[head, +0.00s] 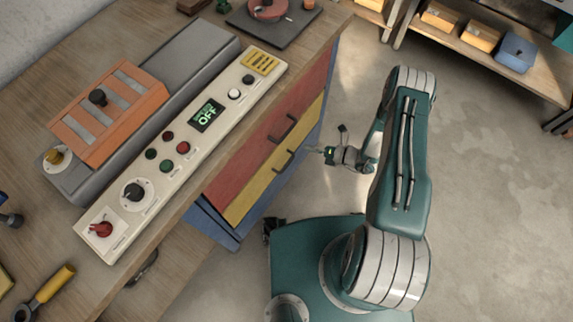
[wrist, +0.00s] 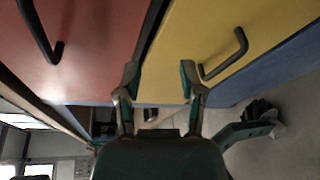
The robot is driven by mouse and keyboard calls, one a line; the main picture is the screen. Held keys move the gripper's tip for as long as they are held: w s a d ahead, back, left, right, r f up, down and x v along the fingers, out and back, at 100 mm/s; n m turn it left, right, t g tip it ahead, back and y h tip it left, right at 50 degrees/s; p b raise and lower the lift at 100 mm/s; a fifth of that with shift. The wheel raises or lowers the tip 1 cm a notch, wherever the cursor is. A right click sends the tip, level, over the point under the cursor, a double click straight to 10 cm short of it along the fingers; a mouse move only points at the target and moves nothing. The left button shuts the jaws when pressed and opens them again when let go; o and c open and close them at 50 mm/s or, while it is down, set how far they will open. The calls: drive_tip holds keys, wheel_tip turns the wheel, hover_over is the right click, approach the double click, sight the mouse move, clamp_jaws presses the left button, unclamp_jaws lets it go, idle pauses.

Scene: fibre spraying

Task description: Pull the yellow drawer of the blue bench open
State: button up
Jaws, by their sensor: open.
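The blue bench (head: 222,231) stands under the wooden worktop, with a red drawer front above a yellow one. The yellow drawer (head: 262,197) looks flush with the bench in the head view and has a dark bar handle (head: 284,161). In the wrist view the yellow drawer (wrist: 205,40) fills the upper right, and its handle (wrist: 226,56) is right of the fingers. My gripper (head: 328,153) is in front of the drawers, apart from the handle. In the wrist view my gripper (wrist: 158,80) has its two fingers spread with nothing between them.
The red drawer (head: 270,120) has its own handle (head: 285,128) just above. A beige control panel (head: 185,150) lies on the worktop. A shelf with several boxes (head: 478,35) stands at the upper right. The concrete floor (head: 480,190) on the right is clear.

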sight(287, 165)
drive_tip(key=s+f+m+t+h, duration=0.25)
drive_tip(key=s+f+m, duration=0.4)
drive_tip(key=f, duration=0.55)
drive_tip(key=shift+m+t, duration=0.45)
drive_tip(key=x, duration=1)
drive_tip(key=shift+w+a+r, duration=0.2)
drive_tip(key=shift+a, duration=0.15)
clamp_jaws()
